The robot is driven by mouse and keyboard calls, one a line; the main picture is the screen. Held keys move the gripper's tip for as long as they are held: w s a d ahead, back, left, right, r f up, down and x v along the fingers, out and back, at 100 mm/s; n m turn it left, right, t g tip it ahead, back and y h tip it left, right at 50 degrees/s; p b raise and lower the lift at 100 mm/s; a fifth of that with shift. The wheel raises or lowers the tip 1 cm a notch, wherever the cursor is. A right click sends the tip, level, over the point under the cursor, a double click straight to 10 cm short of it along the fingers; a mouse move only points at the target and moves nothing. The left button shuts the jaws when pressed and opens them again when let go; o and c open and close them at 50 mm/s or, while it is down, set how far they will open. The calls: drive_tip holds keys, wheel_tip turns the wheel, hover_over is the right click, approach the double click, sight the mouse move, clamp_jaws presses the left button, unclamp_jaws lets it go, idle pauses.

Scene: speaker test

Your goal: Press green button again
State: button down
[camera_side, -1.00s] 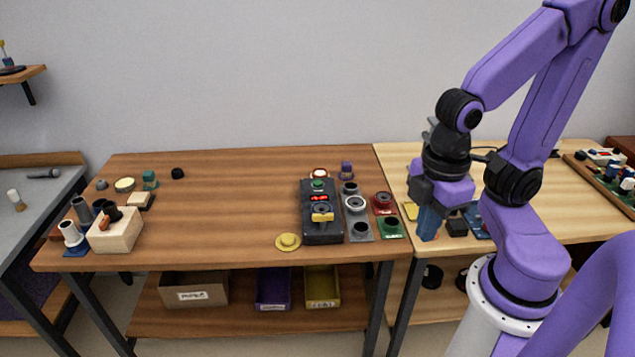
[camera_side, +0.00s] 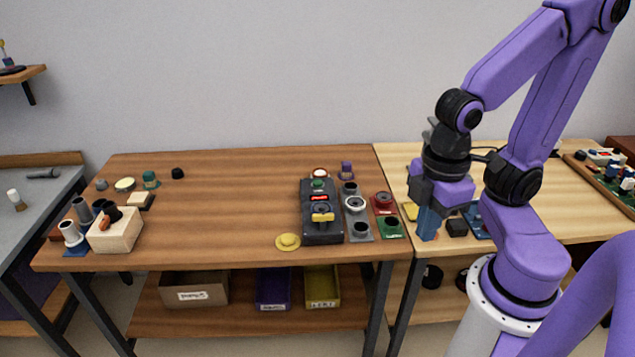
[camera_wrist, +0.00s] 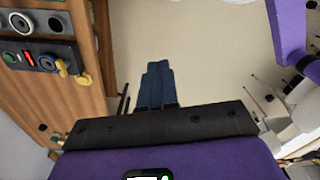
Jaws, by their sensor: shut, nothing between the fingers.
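The green button (camera_side: 318,184) is at the back end of the black tester box (camera_side: 322,235) on the brown bench. Below it, the box carries a lit red display (camera_side: 320,197), a round grey part and a yellow piece (camera_side: 323,217). In the wrist view the box (camera_wrist: 62,49) is at the upper left, with the green button (camera_wrist: 10,57) near the left edge.
Grey, red and green fixtures (camera_side: 390,228) stand right of the box, and a yellow disc (camera_side: 288,242) lies left of it. A wooden block (camera_side: 115,232) with small parts is at the far left. The middle of the brown bench (camera_side: 220,215) is clear.

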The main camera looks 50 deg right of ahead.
drive_tip(key=w+f+m+t+y, duration=0.1)
drive_tip(key=w+f+t, duration=0.1)
drive_tip(key=w, duration=1.1)
drive_tip(key=w+f+m+t, duration=0.2)
drive_tip(key=w, duration=1.1)
drive_tip(key=m+t+h, duration=0.1)
drive_tip(key=t+h, duration=0.1)
drive_tip(key=t, duration=0.3)
hover_over(320, 183)
wheel_tip(320, 183, down, 7)
drive_tip(key=shift+a, duration=0.1)
drive_tip(key=shift+f, duration=4.3)
drive_tip(key=shift+f, duration=0.2)
drive_tip(key=shift+f, duration=0.25)
